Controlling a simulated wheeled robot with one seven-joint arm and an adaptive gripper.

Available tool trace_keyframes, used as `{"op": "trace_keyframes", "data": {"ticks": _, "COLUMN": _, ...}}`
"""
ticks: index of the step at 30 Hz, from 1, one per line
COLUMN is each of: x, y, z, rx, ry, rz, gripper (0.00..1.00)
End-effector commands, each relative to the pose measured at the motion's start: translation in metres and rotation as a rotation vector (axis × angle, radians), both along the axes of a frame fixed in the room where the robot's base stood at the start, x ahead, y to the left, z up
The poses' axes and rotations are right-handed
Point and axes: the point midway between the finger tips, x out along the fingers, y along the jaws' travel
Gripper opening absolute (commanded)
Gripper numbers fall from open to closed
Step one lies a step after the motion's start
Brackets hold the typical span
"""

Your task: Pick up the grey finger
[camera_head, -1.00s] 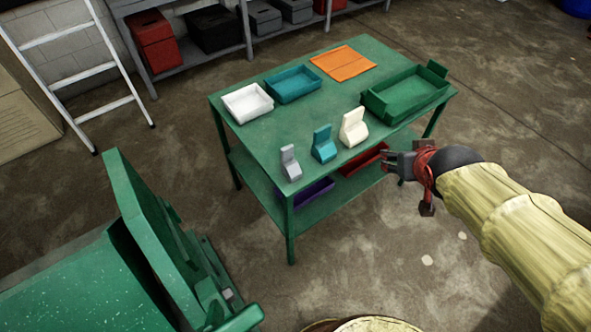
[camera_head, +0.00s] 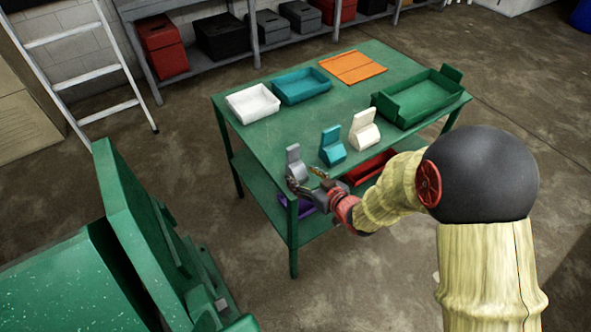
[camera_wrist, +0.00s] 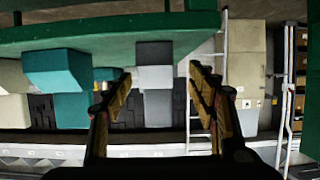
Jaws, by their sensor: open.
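The grey finger (camera_head: 294,161) stands on the front corner of the green table (camera_head: 262,138), a wedge-shaped block with an upright tab. My gripper (camera_head: 304,179) is open and empty at the table's front edge, just in front of the grey finger. In the wrist view, which looks upside down, the grey finger (camera_wrist: 154,72) shows between and beyond the open fingertips of my gripper (camera_wrist: 160,77). I see no contact. The teal finger (camera_head: 332,146) and the cream finger (camera_head: 363,130) stand in a row to its right.
A white tray (camera_head: 252,103), a teal tray (camera_head: 301,86), an orange mat (camera_head: 352,68) and a green tray (camera_head: 413,108) lie farther back on the table. Red and purple trays sit on the lower shelf. A large green machine (camera_head: 130,240) stands at the left.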

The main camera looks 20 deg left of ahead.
Motion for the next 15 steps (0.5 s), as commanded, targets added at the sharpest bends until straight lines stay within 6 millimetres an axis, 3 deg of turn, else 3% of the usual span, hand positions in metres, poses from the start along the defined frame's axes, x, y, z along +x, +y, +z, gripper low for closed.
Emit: {"op": "trace_keyframes", "data": {"ticks": 15, "x": 0.036, "y": 0.033, "z": -0.02, "rx": -0.001, "ry": 0.0, "rz": -0.002, "gripper": 0.58}}
